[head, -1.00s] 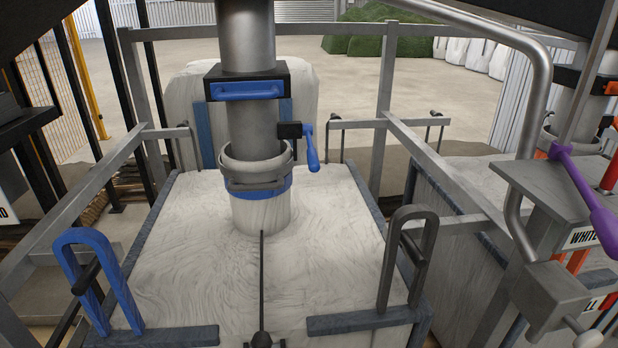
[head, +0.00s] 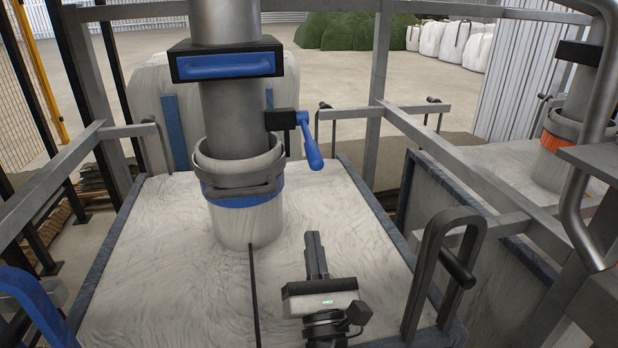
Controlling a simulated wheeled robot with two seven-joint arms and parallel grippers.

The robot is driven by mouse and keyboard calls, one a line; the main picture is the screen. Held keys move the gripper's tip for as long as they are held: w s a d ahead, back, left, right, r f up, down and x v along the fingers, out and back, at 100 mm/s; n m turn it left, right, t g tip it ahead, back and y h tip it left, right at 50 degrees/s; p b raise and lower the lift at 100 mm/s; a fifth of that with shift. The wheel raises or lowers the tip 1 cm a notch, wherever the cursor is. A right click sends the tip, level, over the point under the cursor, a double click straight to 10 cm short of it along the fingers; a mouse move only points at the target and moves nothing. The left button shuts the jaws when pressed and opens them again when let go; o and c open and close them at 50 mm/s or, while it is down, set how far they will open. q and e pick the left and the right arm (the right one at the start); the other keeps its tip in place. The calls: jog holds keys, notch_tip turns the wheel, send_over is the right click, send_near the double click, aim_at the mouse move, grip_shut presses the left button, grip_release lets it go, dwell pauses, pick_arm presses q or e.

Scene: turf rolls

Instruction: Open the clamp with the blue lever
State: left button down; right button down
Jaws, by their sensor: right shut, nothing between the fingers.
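The blue lever (head: 309,140) hangs down on the right side of a grey spout pipe, from a black block (head: 281,120). Below it, a grey ring clamp (head: 240,170) goes around the pipe's lower end, above a blue band (head: 243,200) and the white bag neck. My right gripper (head: 314,240) is over the white bag top, below and in front of the lever and apart from it. Its fingers are together and empty, pointing away from me. My left gripper is not in view.
The white bag (head: 150,260) fills a frame with grey rails. A grey loop handle (head: 440,265) stands at right and a blue loop (head: 35,305) at left. A thin dark rod (head: 254,295) rises left of my right gripper. A second station with an orange band (head: 550,140) is at right.

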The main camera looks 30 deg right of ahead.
aim_at(310, 145)
jog(key=shift+r, duration=0.1)
pick_arm(q)
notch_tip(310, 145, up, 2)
jog(key=p, duration=0.5)
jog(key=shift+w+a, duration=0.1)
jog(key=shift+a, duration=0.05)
pick_arm(e)
jog(key=w+d+r, duration=0.3)
jog(key=w+r, duration=0.4)
jog(key=r, duration=0.1)
jog(key=shift+r, duration=0.3)
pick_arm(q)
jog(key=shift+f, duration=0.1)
